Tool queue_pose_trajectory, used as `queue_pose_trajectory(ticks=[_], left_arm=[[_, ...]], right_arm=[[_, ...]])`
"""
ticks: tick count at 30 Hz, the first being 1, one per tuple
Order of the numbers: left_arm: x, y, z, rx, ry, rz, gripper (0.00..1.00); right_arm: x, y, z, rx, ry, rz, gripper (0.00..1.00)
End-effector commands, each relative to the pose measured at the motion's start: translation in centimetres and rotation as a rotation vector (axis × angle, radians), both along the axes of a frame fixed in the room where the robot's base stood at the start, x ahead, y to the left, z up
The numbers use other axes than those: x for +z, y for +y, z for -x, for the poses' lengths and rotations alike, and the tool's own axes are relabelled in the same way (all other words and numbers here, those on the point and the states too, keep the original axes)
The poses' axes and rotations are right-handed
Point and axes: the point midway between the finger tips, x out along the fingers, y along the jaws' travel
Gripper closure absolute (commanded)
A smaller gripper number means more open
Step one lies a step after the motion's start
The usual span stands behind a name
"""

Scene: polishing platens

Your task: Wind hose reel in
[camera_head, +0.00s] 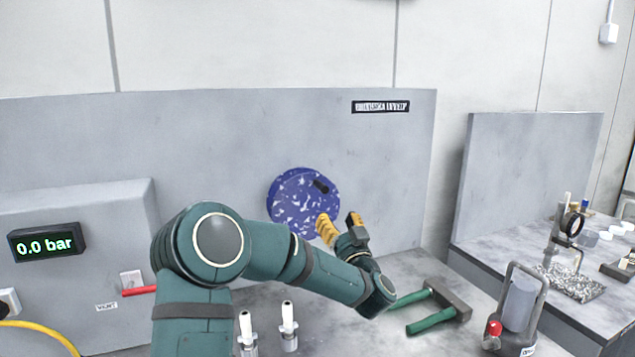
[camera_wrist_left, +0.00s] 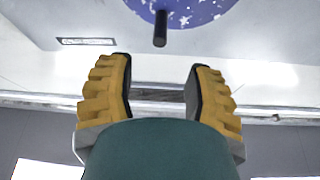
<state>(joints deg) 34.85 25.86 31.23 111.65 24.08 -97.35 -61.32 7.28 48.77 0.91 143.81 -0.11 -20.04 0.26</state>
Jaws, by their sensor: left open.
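The hose reel (camera_head: 292,203) is a blue disc with white flecks, mounted on the grey upright panel. A short black crank handle (camera_head: 320,186) sticks out near its upper right edge. My left gripper (camera_head: 340,222) is in front of the reel's lower right, its yellow fingers apart and empty. In the left wrist view, the reel (camera_wrist_left: 200,8) shows at the top edge, and the handle (camera_wrist_left: 160,28) lies just beyond the open fingertips (camera_wrist_left: 158,68), roughly centred between them and not touching. No hose is visible on the reel. My right gripper is not in view.
A green-handled tool (camera_head: 432,312) and two white bottle-like items (camera_head: 288,325) stand or lie on the bench. A metal-framed canister (camera_head: 520,305) is at front right. A 0.0 bar display (camera_head: 46,243), red lever (camera_head: 139,291) and yellow hose (camera_head: 45,329) are at left.

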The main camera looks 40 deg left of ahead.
Motion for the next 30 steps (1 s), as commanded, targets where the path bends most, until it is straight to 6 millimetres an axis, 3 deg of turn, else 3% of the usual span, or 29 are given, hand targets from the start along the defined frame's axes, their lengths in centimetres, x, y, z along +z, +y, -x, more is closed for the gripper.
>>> queue_pose_trajectory(ticks=[5,21,30], left_arm=[[0.7,1.4,-0.8,0.002,-0.002,0.001,0.48],[4.4,9.3,-5.4,0.002,-0.002,0.002,0.48],[5.2,10.8,-6.4,0.000,-0.001,0.000,0.48]], right_arm=[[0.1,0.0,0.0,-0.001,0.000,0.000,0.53],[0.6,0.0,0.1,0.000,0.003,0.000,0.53],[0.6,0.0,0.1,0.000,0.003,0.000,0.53]])
